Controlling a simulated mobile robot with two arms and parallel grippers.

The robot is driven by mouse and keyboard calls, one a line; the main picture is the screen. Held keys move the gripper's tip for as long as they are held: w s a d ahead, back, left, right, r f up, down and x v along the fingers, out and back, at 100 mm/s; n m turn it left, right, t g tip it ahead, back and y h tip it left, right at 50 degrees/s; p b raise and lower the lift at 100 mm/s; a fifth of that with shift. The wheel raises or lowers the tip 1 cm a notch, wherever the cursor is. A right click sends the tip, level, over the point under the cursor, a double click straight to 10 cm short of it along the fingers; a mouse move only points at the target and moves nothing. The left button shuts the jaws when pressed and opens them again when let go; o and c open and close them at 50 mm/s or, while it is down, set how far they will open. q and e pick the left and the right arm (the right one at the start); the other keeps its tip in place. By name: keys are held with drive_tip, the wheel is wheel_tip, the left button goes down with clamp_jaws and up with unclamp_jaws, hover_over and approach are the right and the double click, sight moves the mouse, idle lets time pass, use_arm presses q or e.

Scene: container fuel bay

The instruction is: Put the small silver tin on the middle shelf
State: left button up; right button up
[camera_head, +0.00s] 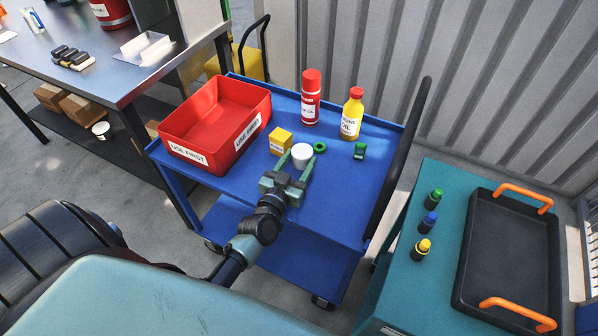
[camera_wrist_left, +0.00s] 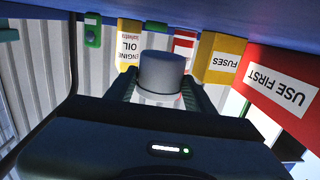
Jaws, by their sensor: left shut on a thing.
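The small silver tin (camera_head: 301,155) is a short pale cylinder over the blue cart's top. My left gripper (camera_head: 296,164) is shut on it, one green finger on each side. The tin also shows between the fingers in the left wrist view (camera_wrist_left: 162,72). I cannot tell whether the tin touches the cart top. The blue cart (camera_head: 335,200) has a lower shelf (camera_head: 290,255) that is partly visible. No shelf can be made out as the middle one. My right gripper is not in view.
Around the tin are a yellow fuses box (camera_head: 280,141), a green ring (camera_head: 320,147), a green clip (camera_head: 360,151), a red spray can (camera_head: 311,98) and a yellow oil bottle (camera_head: 352,114). A red bin (camera_head: 190,108) stands left. The cart's front right top is clear.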

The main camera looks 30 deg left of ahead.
sight(299, 169)
use_arm(q)
wheel_tip(299, 169, down, 4)
drive_tip(key=b, duration=0.3)
drive_tip(key=shift+w, duration=0.15)
drive_tip(key=shift+r, duration=0.1)
drive_tip(key=o, duration=1.4)
drive_tip(key=shift+o, duration=0.2)
